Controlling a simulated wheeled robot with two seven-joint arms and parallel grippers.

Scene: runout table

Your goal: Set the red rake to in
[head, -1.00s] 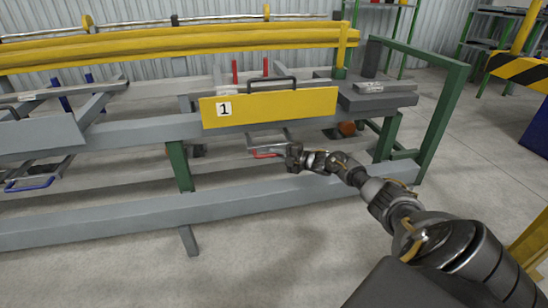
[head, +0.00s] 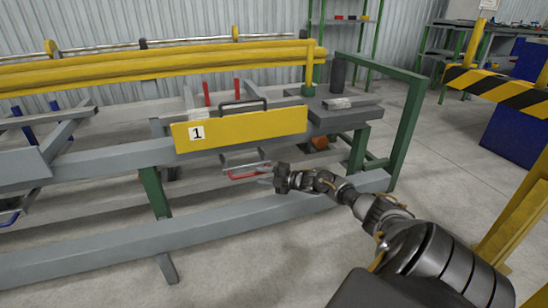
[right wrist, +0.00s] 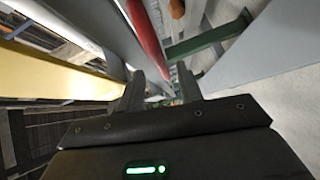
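The red rake shows as a red handle bar (head: 247,173) on a grey bracket below the yellow plate marked 1 (head: 240,129). Two upright red posts (head: 206,93) stand behind that plate. My right gripper (head: 270,179) is just right of the red handle, apart from it as far as I can tell. In the right wrist view the two dark fingers (right wrist: 160,88) are spread with nothing between them. A red bar (right wrist: 146,35) runs beyond them, ahead and slightly left. My left gripper is in neither view.
A long grey rail (head: 220,209) runs low in front. Yellow rails (head: 150,68) run above the table. A green frame (head: 405,120) stands to the right. Floor in front is clear.

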